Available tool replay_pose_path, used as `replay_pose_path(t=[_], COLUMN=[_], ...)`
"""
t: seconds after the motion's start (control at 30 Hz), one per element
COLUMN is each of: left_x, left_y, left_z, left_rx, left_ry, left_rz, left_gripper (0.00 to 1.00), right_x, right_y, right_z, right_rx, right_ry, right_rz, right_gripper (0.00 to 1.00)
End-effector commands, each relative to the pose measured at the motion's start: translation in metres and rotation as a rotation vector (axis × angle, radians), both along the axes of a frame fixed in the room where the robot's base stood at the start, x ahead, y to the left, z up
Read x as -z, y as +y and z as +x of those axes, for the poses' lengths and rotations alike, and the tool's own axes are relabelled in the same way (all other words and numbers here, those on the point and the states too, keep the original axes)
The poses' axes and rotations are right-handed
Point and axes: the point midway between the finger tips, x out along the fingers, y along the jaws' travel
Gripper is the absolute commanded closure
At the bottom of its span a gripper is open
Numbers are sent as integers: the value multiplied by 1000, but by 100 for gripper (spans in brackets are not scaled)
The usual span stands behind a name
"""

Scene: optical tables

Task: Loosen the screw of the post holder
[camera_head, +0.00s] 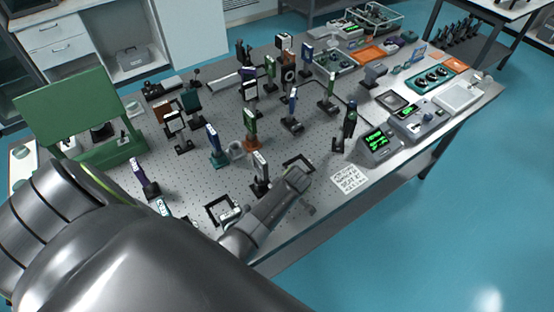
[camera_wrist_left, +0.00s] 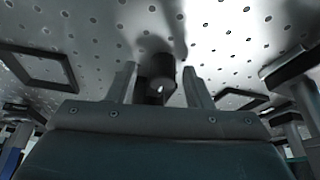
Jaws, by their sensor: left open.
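My left gripper (camera_wrist_left: 159,72) is open in the left wrist view, with one finger on each side of a small dark cylindrical part (camera_wrist_left: 158,74). The part has a bright spot on its end and looks like the post holder's screw. Gaps show between it and both fingers, so it is not gripped. In the head view my left gripper (camera_head: 296,184) is low over the front of the optical table. A dark post with a white label (camera_head: 262,168) stands beside it. The screw is too small to make out there. My right gripper is not in view.
Black square frames lie on the perforated table (camera_head: 185,208), one to each side in the left wrist view (camera_wrist_left: 42,68). Several post-mounted optics stand farther back. A paper note (camera_head: 349,179) and a device with a green display (camera_head: 379,142) lie to the right.

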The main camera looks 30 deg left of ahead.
Motion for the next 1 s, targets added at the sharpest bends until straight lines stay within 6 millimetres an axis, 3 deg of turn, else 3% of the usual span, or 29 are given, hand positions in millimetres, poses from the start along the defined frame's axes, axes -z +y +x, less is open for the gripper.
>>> replay_pose_path(t=[0.27,0.6,1.0], left_x=[2,2,2], left_y=[0,0,1], left_z=[-2,-1,-3], left_rx=[0,0,131], left_ry=[1,1,1], left_rz=[0,0,1], left_gripper=[54,97,99], right_x=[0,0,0], right_y=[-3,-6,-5], right_z=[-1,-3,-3], right_rx=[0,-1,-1], right_ry=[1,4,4], right_rz=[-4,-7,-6], right_gripper=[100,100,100])
